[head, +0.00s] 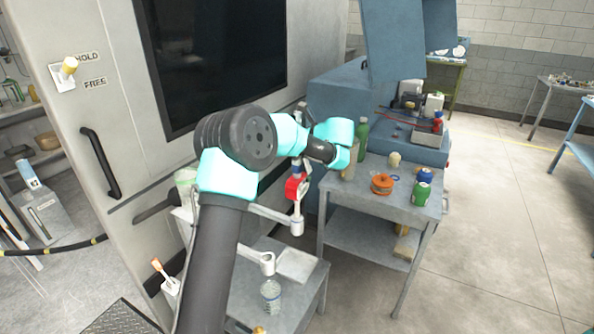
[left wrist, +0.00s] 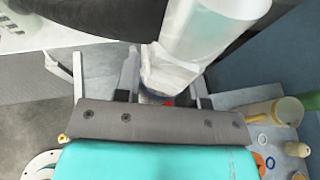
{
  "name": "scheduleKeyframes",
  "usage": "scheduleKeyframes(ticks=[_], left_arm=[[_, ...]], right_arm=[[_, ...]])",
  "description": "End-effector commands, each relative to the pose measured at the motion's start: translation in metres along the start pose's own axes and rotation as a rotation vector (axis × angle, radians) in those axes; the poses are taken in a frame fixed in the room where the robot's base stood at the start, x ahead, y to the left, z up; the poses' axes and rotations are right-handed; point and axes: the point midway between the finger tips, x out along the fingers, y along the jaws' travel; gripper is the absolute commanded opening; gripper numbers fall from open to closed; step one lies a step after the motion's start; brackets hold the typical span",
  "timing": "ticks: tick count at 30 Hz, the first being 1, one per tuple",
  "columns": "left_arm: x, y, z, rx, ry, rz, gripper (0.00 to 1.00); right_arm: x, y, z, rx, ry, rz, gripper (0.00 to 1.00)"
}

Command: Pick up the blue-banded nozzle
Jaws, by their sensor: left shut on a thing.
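My left gripper (head: 303,168) is beside the machine, mostly hidden behind its own wrist in the head view. In the left wrist view, its two fingers (left wrist: 162,88) stand on either side of a pale, whitish part and are shut on it. A bit of red shows beside the band. In the head view, a red and white fitting (head: 296,188) hangs just below the gripper.
A lower table (head: 313,280) holds a clear bottle (head: 271,296). White jointed arms (head: 275,217) reach out from the machine. Open floor lies right.

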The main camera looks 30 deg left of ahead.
Motion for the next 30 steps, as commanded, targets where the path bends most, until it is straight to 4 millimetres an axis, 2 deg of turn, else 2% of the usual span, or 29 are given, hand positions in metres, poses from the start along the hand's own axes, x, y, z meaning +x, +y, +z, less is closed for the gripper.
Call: scheduleKeyframes(ticks=[8, 18, 24, 30], left_arm=[[-0.006, 0.000, 0.014, -0.004, -0.002, -0.001, 0.00], [-0.027, 0.000, 0.065, -0.006, -0.001, -0.002, 0.00], [-0.036, 0.000, 0.088, -0.004, -0.002, 0.000, 0.00], [-0.039, 0.000, 0.094, -0.001, -0.001, 0.000, 0.00]], right_arm=[[0.000, 0.000, 0.000, 0.000, 0.000, 0.000, 1.00], [0.000, 0.000, 0.000, 0.000, 0.000, 0.000, 1.00], [0.000, 0.000, 0.000, 0.000, 0.000, 0.000, 1.00], [0.000, 0.000, 0.000, 0.000, 0.000, 0.000, 1.00]])
